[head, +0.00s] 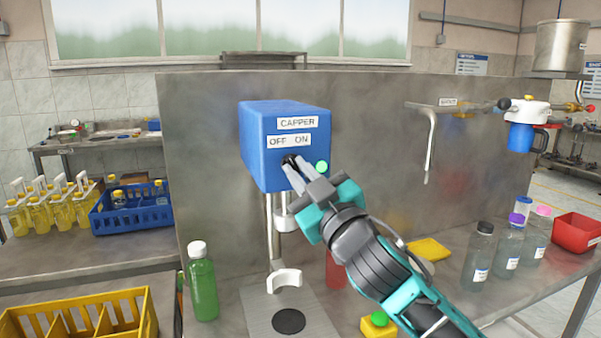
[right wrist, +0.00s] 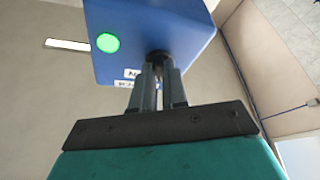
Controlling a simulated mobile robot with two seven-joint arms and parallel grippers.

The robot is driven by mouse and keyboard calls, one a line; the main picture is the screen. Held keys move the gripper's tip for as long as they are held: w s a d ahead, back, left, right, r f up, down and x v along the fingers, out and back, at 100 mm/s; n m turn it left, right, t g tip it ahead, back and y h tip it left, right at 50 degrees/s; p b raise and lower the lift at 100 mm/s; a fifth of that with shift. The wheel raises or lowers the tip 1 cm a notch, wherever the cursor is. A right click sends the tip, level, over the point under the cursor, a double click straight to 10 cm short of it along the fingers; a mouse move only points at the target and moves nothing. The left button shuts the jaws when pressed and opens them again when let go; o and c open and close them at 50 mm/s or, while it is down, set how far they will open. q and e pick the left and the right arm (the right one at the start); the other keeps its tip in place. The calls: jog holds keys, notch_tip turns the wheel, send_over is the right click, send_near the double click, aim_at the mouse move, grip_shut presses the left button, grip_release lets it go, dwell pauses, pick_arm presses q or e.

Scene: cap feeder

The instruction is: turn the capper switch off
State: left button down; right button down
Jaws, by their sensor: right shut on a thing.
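The blue capper box (head: 262,150) stands in the middle of the head view, with a CAPPER label and OFF and ON labels on its front. A green round light (head: 321,167) shows on its front, and also in the right wrist view (right wrist: 107,43). My right gripper (head: 291,162) is at the box's front, just below the OFF and ON labels. Its fingers (right wrist: 157,72) are shut on the dark switch knob (right wrist: 157,57), which they mostly hide. I cannot tell which way the switch points. My left gripper is not in view.
A green bottle (head: 203,284) stands left of the capper base (head: 262,312). Clear bottles (head: 478,255) and a red bin (head: 577,233) are at the right. A blue crate (head: 131,209) and yellow crate (head: 140,296) are at the left. A metal panel (head: 375,120) stands behind.

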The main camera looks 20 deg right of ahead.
jog(key=shift+d+r+n, duration=0.2)
jog(key=shift+r+n, duration=0.15)
jog(key=shift+n, duration=0.05)
jog(key=c, duration=1.2)
grip_release()
jog(key=shift+f, duration=0.1)
jog(key=shift+o, duration=0.2)
jog(key=shift+a+f, duration=0.1)
jog(key=shift+w+a+f, duration=0.1)
jog(key=shift+w+f, duration=0.05)
jog(key=b+v, duration=0.3)
jog(key=v, duration=1)
